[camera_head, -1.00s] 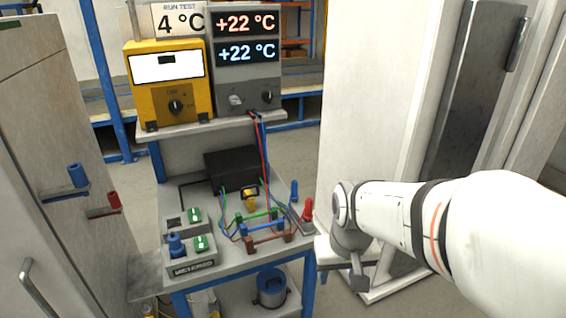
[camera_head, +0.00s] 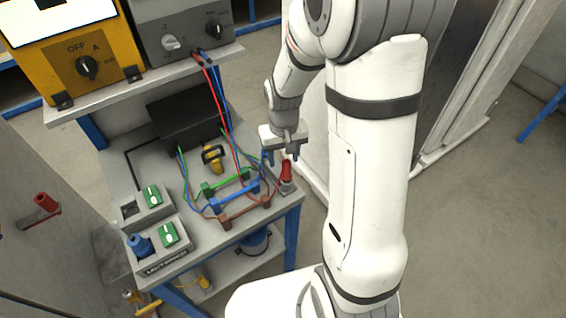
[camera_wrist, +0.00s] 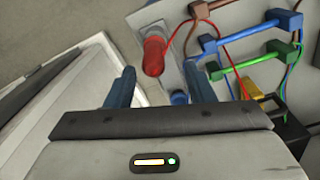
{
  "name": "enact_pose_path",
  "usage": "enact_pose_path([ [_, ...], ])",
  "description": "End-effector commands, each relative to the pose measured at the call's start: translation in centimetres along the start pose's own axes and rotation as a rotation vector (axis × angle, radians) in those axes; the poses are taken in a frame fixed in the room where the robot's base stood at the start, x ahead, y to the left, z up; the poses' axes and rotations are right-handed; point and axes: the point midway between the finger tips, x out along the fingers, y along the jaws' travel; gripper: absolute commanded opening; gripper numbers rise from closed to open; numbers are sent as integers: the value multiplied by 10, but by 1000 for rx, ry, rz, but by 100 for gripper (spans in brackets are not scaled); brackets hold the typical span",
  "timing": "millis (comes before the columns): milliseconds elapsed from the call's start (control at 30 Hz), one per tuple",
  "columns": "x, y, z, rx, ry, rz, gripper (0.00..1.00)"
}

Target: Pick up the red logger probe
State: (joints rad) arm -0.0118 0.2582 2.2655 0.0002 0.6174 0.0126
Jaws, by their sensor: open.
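The red logger probe (camera_head: 286,171) stands upright in a grey holder at the right front corner of the bench. In the wrist view the red probe (camera_wrist: 153,56) shows ahead of my gripper, between the lines of its two fingers. My gripper (camera_head: 283,152) is above the bench's right edge, close behind the probe and apart from it. In the wrist view my gripper (camera_wrist: 160,90) has its blue fingers spread with nothing between them.
Red and blue cables hang beside the probe. Green, blue and brown bars (camera_head: 247,217) with wires stand to its left. A black box (camera_head: 185,118) and a yellow-handled item (camera_head: 213,158) are behind. A white cabinet stands right.

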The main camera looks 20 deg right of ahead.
Motion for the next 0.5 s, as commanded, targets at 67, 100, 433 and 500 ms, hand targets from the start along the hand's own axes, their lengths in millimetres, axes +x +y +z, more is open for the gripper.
enact_pose_path([
  [67,10,0,1,-1,-4,0,49],
  [100,14,0,1,-1,-5,0,49],
  [433,52,8,4,-1,-6,0,49],
  [500,60,7,3,-1,-5,0,49],
])
